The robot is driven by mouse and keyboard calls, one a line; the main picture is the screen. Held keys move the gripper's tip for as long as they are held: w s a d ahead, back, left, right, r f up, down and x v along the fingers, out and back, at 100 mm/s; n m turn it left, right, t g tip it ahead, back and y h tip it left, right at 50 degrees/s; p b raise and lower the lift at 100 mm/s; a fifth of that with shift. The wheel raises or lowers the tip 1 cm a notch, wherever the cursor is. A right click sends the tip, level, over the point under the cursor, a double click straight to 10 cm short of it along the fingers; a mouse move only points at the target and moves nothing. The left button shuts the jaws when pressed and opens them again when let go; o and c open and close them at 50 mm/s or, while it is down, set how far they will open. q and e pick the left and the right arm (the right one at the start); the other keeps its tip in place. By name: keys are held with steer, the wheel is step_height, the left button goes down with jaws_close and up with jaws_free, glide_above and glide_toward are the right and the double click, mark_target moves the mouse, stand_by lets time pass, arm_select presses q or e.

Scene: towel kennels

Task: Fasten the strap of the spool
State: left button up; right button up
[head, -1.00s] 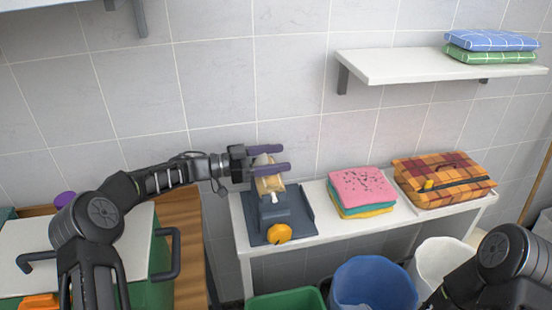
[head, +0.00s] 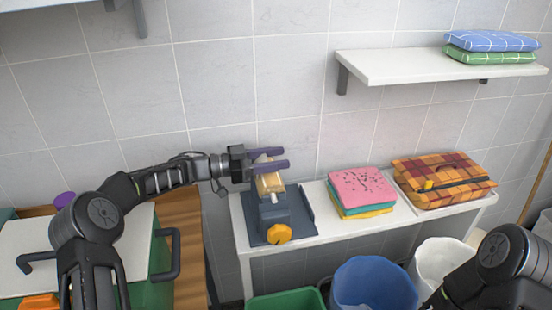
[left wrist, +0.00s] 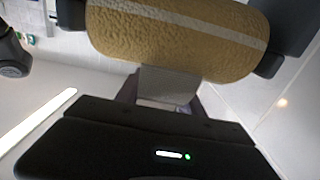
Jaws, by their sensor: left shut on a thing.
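The spool (head: 270,183) is a tan roll held in a dark blue-grey stand (head: 270,213) with an orange knob, on the white shelf. In the left wrist view the roll (left wrist: 175,38) fills the top, textured and crossed by a pale stripe. A grey strap end (left wrist: 168,84) runs from under the roll toward my gripper. My left gripper (head: 268,159), with purple fingers, is at the top of the spool, shut on the strap. The fingertips are mostly hidden in the wrist view. My right arm shows at the lower right, but its gripper is out of view.
Folded pink, green and yellow towels (head: 361,192) and an orange plaid bag (head: 443,180) stand right of the spool. Blue (head: 374,285), white and green bins are below the shelf. A tiled wall is close behind. A wall shelf (head: 440,66) holds folded towels.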

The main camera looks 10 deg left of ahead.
arm_select(q)
steer(key=shift+d+p, duration=0.15)
steer(key=shift+p, duration=0.25)
steer(key=f+y+p, duration=0.1)
steer(key=y+p, duration=0.1)
steer(key=f+g+y+p, duration=0.1)
steer(key=y+p, duration=0.1)
steer(key=p, duration=0.1)
steer(key=shift+w+d+f+g, duration=0.2)
steer(key=shift+d+g, duration=0.1)
steer(key=shift+d, duration=0.1)
steer(key=o, duration=1.4)
steer(key=shift+c, duration=0.2)
steer(key=shift+a+r, duration=0.1)
